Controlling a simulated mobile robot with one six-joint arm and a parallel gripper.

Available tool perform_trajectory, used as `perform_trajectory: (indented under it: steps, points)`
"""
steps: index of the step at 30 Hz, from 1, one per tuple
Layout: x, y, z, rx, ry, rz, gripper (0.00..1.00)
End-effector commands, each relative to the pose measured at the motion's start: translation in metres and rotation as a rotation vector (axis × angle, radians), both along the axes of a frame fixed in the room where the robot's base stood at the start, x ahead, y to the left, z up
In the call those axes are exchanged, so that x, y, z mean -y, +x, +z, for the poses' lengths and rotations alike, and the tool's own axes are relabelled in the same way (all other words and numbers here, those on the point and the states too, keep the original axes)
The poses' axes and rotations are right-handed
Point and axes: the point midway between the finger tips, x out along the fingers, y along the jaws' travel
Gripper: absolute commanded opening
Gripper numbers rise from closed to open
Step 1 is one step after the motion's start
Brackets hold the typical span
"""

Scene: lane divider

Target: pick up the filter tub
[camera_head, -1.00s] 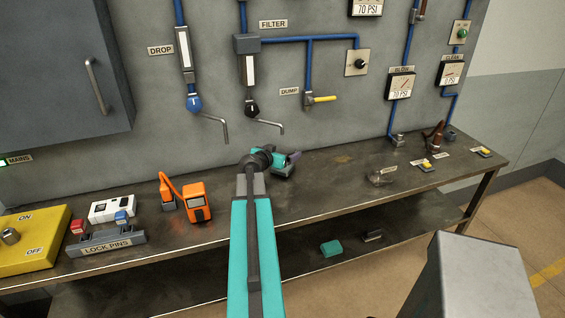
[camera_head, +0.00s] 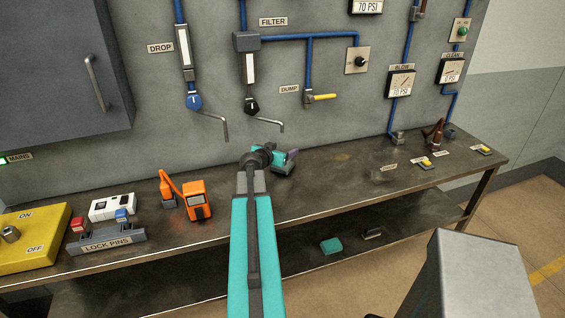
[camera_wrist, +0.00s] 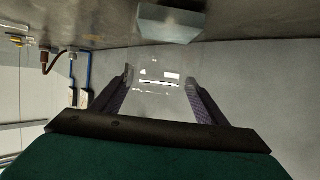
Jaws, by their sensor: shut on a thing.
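A clear, glassy object, which looks like the filter tub (camera_wrist: 158,77), sits between my fingertips in the wrist view, with bright white highlights on it. My gripper (camera_wrist: 158,80) is shut on it, one purple-grey finger on each side. In the head view my gripper (camera_head: 291,157) is at the far end of my teal arm, just above the back of the bench and pointing right. The tub cannot be made out there.
The orange device (camera_head: 195,200) and lock-pin rack (camera_head: 106,242) stand left. Outlet pipes (camera_head: 268,124) jut from the wall above.

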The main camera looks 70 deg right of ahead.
Motion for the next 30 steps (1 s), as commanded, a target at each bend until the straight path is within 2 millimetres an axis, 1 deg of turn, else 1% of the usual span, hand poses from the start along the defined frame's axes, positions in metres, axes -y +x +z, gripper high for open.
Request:
perform_trajectory:
  steps: [8,13,20,26,30]
  points:
    - [0.000,0.000,0.001,0.000,0.000,0.000,0.27]
    - [0.000,0.000,0.005,0.001,-0.001,0.000,0.27]
    - [0.000,0.000,0.019,0.001,-0.002,0.001,0.27]
    - [0.000,0.001,0.034,0.002,-0.002,0.000,0.27]
    - [-0.013,-0.010,0.035,0.001,-0.001,0.000,0.27]
